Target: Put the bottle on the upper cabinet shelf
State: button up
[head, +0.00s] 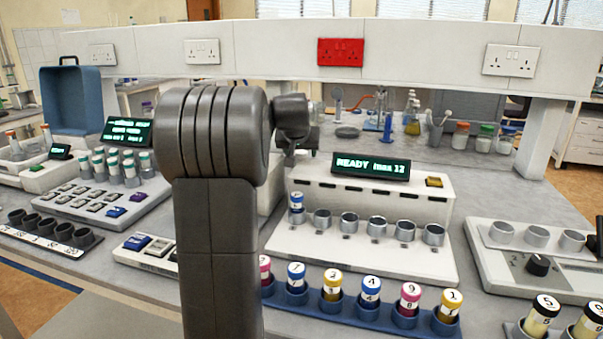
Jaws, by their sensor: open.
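No upper cabinet shelf is recognisable in the head view. Several bottle-like containers show, and I cannot tell which one is the task's bottle. Jars with a red lid (461,136), a green lid (485,138) and a blue lid (506,140) stand at the back right, beyond the raised white beam's opening. Small numbered vials stand upright in a blue rack (325,308) at the front. My arm fills the centre left. Part of my gripper (302,138) seems to show just right of the arm's thick joint. It is open; its fingertips are not clearly seen, and no held object is visible.
A white station with a "READY" display (371,167) holds one vial (296,203) beside empty cups. A white beam with sockets (340,51) spans the bench. Left are a blue case (77,102) and a vial tray (118,175); right is a dial device (537,265).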

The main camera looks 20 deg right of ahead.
aim_at(301, 154)
jog(key=x, duration=0.3)
jog(key=shift+d+f, duration=0.1)
grip_shut()
